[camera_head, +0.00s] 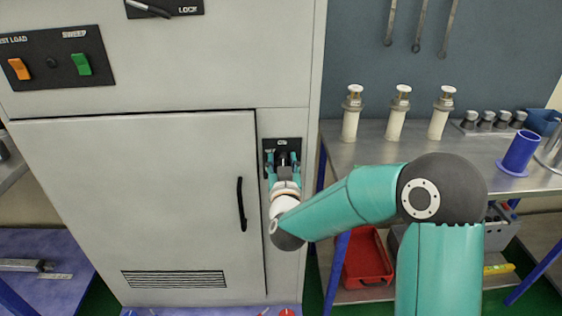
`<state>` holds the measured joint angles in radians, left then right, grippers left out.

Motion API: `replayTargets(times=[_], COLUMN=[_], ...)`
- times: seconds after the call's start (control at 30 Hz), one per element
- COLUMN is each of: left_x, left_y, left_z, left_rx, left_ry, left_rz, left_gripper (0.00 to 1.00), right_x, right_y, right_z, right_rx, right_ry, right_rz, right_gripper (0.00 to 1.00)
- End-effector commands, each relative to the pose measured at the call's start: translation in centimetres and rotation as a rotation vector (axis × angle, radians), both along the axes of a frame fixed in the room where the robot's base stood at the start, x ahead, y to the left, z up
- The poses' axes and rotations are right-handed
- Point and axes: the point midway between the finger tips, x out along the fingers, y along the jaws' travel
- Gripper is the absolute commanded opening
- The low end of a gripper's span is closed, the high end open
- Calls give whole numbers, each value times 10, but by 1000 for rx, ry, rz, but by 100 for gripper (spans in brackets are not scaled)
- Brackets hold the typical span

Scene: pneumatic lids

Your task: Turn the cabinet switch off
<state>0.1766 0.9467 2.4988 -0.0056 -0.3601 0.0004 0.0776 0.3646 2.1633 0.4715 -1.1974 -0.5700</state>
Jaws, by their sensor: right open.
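The cabinet (150,200) is a large pale grey box filling the left half of the head view. A black switch plate (282,143) with a dark knob is mounted on its front, right of the door. My right gripper (283,160) is open at this plate, with its teal fingers on either side of the dark knob. My wrist and fingers hide part of the plate, so contact and the knob's position cannot be told. My left gripper is not in view.
The cabinet door has a black handle (241,205). Above it is a panel with an orange rocker (19,69) and a green rocker (81,64). At right, a metal bench (460,165) holds several white cylinders and a blue cup (519,153). A red tray (368,258) lies below.

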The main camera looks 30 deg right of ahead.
Motion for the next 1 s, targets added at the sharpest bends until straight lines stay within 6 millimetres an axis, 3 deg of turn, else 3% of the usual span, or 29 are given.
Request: replayTargets(times=[0.17, 0.43, 1.0], left_x=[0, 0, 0], left_y=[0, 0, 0], left_z=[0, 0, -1], left_rx=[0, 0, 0], left_ry=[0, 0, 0], left_rz=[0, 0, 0], left_gripper=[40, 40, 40], right_x=[0, 0, 1], right_y=[0, 1, 5], right_z=[0, -1, -7], right_rx=[0, 1, -51], right_ry=[0, 2, 49], right_rz=[0, 2, 7], right_gripper=[46, 1, 0])
